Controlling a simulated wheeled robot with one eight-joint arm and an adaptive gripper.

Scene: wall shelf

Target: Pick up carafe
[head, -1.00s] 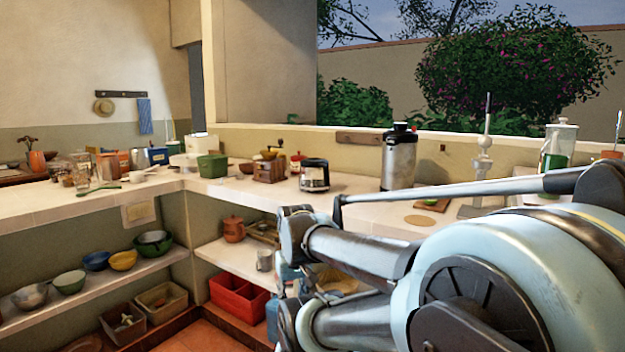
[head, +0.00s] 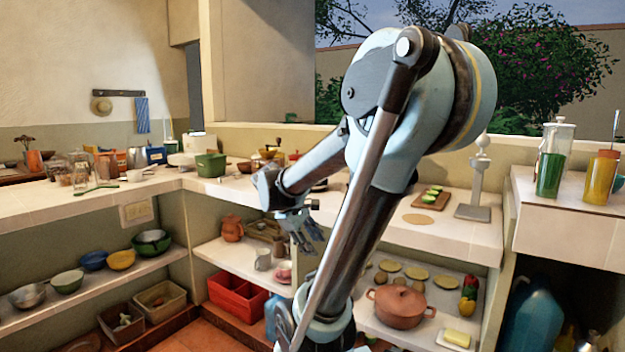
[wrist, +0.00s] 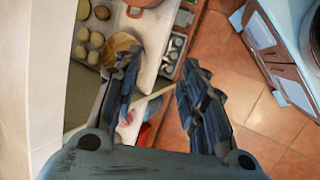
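My gripper (head: 310,238) hangs below the forearm in front of the counter's lower shelf, fingers pointing down. In the wrist view its two fingers (wrist: 160,65) are spread apart with nothing held between them. I cannot tell for certain which vessel is the carafe. A clear glass vessel with green liquid (head: 551,160) stands on the raised counter at the right. A vessel with yellow-orange liquid (head: 601,178) stands beside it. Both are far from my gripper. A reddish-brown lidded jug (head: 232,228) stands on the lower shelf, left of my gripper.
My arm hides part of the back counter. A terracotta pot (head: 398,306) and several round flat items sit on the lower right shelf. A red crate (head: 238,297) stands low at the middle. A cutting board (head: 420,201) lies on the counter. Tiled floor (wrist: 270,115) shows below my gripper.

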